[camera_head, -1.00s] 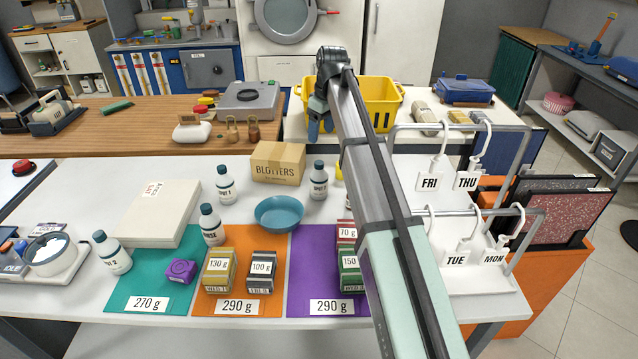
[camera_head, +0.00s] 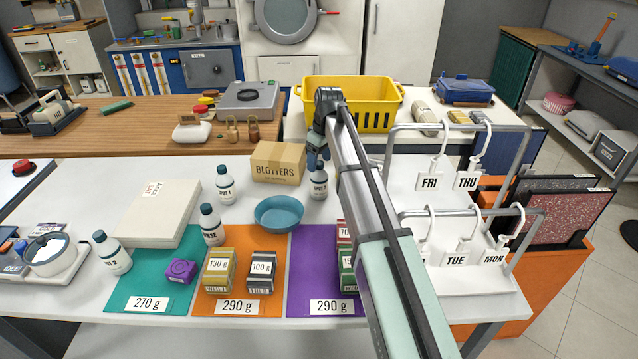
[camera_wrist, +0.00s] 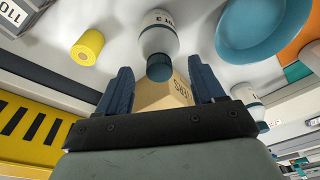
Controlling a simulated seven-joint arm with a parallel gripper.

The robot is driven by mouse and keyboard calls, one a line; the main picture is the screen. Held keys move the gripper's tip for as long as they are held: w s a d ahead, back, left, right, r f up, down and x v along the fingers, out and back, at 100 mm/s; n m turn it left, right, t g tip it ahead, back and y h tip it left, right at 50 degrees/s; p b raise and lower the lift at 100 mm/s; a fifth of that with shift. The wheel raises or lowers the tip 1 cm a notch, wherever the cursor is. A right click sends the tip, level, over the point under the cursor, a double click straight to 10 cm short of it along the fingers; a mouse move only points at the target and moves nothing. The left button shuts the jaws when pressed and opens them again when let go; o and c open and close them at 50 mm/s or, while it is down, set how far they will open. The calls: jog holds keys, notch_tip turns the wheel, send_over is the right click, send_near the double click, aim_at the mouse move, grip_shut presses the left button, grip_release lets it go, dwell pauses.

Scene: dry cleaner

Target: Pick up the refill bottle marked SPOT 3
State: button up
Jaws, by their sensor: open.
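A white bottle with a dark cap (camera_head: 319,187) stands upright on the white table, right of the blotters box. In the wrist view this bottle (camera_wrist: 158,33) has an upside-down label whose end appears to read "T 3". My gripper (camera_wrist: 161,78) is open, with its two blue fingers either side of the cap's line and no visible contact. In the head view my gripper (camera_head: 317,152) hangs just above the bottle, partly covering its top. Similar bottles are SPOT 1 (camera_head: 225,188), a "SE" bottle (camera_head: 211,228) and one at far left (camera_head: 112,256).
The cardboard blotters box (camera_head: 278,165) stands close left of the bottle. A blue bowl (camera_head: 279,213) sits in front. A yellow roll (camera_wrist: 87,47) shows in the wrist view. A yellow basket (camera_head: 350,92) is behind. The hanger rack (camera_head: 455,128) stands right of my arm.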

notch_tip(320, 180, down, 2)
jog(key=shift+w+a+f, duration=0.1)
jog(key=shift+f, duration=0.1)
grip_shut()
dwell(0.5)
